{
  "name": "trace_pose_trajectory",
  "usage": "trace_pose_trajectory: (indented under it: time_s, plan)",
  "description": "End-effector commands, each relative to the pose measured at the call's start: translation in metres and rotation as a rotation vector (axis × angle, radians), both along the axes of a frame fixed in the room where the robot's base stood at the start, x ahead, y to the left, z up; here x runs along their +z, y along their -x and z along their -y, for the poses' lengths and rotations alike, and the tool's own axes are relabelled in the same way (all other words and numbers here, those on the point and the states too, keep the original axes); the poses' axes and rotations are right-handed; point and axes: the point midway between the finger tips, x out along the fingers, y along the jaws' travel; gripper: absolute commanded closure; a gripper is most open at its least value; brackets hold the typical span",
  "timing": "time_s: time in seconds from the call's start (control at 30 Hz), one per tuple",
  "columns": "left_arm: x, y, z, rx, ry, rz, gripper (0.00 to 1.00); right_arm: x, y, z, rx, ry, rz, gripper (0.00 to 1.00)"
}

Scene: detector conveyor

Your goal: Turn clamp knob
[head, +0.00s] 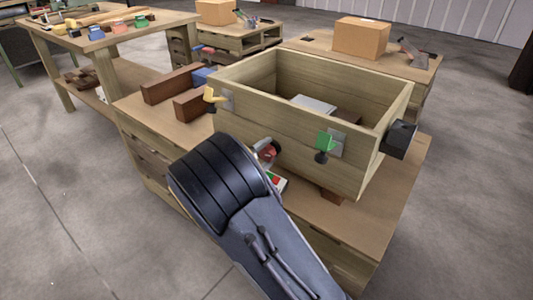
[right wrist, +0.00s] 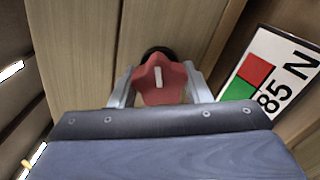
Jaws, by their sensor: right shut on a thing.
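A red clamp knob (right wrist: 160,80) with a white bar mark shows in the right wrist view, on the front wall of an open wooden box (head: 295,127). It also shows in the head view (head: 268,150), partly hidden by my arm. My right gripper (right wrist: 160,88) has one finger on each side of the red knob and is shut on it. Its arm reaches up from the bottom of the head view. My left gripper is not in view.
The box stands on a wooden workbench (head: 389,205). A sign (right wrist: 270,80) with red and green squares and "85 N" is close to the right of my gripper. Brown blocks (head: 172,85) lie left of the box. Other benches with cardboard boxes (head: 362,38) stand behind.

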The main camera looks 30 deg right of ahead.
Motion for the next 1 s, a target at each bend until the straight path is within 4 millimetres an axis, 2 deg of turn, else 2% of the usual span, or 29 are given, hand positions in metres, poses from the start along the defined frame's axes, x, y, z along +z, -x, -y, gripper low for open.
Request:
trace_pose_trajectory:
  time_s: [0.07, 0.1, 0.27, 0.6, 1.0]
  plan:
    - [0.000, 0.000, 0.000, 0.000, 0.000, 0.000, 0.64, -0.001, 0.000, -0.001, 0.000, -0.002, -0.003, 0.80]
    - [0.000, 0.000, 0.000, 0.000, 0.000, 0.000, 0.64, -0.002, 0.001, -0.001, 0.000, -0.002, -0.003, 0.55]
    - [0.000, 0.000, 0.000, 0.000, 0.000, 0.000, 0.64, -0.001, 0.000, 0.000, 0.000, -0.001, -0.003, 0.35]
    - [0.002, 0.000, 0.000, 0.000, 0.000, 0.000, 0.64, 0.000, 0.001, -0.005, 0.002, -0.001, -0.002, 0.35]
    - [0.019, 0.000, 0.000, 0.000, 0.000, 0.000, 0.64, 0.001, 0.025, -0.061, 0.003, 0.000, -0.003, 0.35]
